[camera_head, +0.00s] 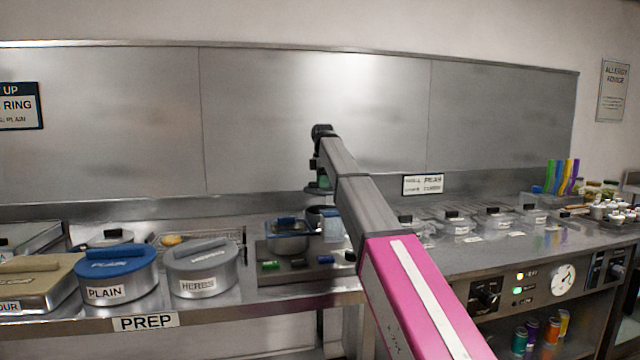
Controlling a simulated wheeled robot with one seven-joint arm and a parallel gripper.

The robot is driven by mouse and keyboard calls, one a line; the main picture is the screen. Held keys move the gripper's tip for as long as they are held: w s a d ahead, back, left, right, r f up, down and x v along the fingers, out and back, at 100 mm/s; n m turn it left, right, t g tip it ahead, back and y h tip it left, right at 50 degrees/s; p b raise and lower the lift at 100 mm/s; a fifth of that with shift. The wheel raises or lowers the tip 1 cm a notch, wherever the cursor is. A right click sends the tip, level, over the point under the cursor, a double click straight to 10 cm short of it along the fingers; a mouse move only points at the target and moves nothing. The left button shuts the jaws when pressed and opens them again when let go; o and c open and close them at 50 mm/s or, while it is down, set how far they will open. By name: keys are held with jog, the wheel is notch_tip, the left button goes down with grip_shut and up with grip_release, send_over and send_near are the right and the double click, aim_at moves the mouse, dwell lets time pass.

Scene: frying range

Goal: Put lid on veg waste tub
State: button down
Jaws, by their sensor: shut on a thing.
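My gripper (321,174) hangs down at the far end of my arm, in front of the steel back wall. It is small and partly hidden by my arm. It is shut on what looks like a lid (316,191), a thin, flat grey piece with a bit of green at its top. The lid is held in the air above a round metal tub (316,222) and a clear, blue-edged container (289,238). My arm hides the right side of this spot. No veg waste label is readable, so I cannot tell which vessel is that tub.
A blue-lidded PLAIN tub (120,270), a grey-lidded HERBS tub (203,272) and a tan-lidded box (38,285) stand at the left. A dark tray (330,271) holds small coloured pieces. Several lidded pans (458,226) sit in the range at right.

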jog(key=shift+f, duration=3.25)
jog(key=shift+f, duration=0.3)
jog(key=c, duration=1)
grip_release()
